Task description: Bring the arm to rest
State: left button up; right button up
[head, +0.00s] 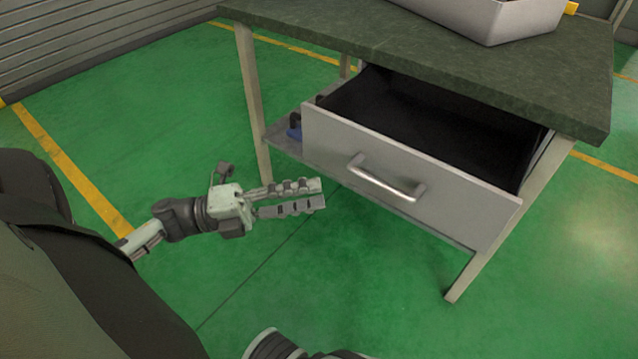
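My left gripper (318,192) is in front of the workbench, left of the drawer handle and apart from it. Its two fingers point right, nearly parallel, with a narrow gap between them and nothing held. The grey drawer (320,140) is pulled open and its dark inside looks empty where it shows. Its metal handle (385,180) is free. At the bottom edge a part of my own body shows, and my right gripper cannot be made out.
The workbench (420,45) has a dark green top with a grey bin (510,22) at its back right. Blue items (294,127) lie on a lower shelf behind the drawer. The green floor (270,290) in front is clear. The open drawer juts out near my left gripper.

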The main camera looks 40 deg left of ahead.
pick_arm(q)
jog(key=shift+w, duration=0.1)
dwell(0.4)
